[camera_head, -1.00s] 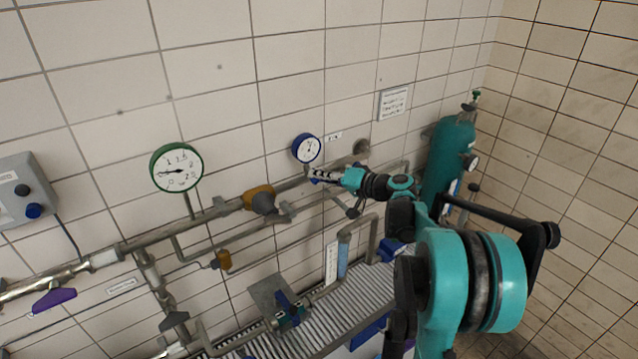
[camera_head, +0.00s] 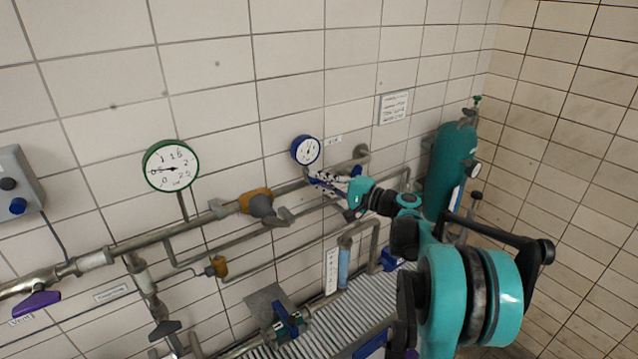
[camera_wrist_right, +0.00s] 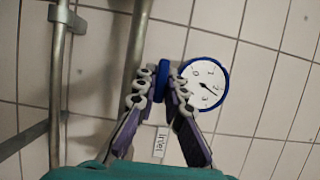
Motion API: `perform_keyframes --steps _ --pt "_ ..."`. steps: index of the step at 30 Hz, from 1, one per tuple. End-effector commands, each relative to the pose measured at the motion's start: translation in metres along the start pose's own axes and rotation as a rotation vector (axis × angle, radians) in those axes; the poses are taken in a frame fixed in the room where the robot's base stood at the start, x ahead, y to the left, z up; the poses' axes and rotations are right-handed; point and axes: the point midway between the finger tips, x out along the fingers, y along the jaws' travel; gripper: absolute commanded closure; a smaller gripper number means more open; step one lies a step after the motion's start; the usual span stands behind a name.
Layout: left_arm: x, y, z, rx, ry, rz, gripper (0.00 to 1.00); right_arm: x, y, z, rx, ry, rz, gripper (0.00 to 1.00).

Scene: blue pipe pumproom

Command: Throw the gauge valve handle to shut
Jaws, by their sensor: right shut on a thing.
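The blue-rimmed gauge (camera_head: 305,150) is on the tiled wall above the main pipe. It also shows in the right wrist view (camera_wrist_right: 205,83), beside my fingertips. The gauge valve handle (camera_wrist_right: 162,74) is a small blue piece just left of the gauge there, between my fingertips; much of it is hidden by the fingers. My right gripper (camera_head: 322,182) reaches in from the right, just below the gauge. In the right wrist view my right gripper (camera_wrist_right: 159,84) is shut on the handle, its purple-padded fingers on either side. My left gripper is not in view.
A green-rimmed gauge (camera_head: 171,166) hangs further left. A yellow-brown fitting (camera_head: 257,202) and a purple handle (camera_head: 36,303) sit on the pipes. A teal cylinder (camera_head: 452,165) stands in the right corner. A grey ribbed surface (camera_head: 375,300) lies below.

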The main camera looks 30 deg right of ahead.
Motion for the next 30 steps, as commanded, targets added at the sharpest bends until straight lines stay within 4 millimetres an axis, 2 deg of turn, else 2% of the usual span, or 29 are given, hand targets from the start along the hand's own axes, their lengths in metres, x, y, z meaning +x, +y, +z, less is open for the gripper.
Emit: perform_keyframes --steps 14,15,17,26,30 --pt "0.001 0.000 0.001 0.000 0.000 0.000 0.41 0.000 0.000 0.000 0.016 0.001 -0.006 1.00" --pt "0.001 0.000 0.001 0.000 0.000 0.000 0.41 0.000 0.000 0.000 0.016 0.001 -0.006 0.85" --pt "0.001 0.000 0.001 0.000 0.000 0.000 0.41 0.000 0.000 0.000 0.016 0.001 -0.006 0.70" --pt "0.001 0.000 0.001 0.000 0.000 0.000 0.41 -0.001 0.000 0.000 0.015 0.000 -0.006 0.70" --pt "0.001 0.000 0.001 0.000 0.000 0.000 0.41 -0.012 0.000 -0.001 0.014 0.002 -0.006 0.70"
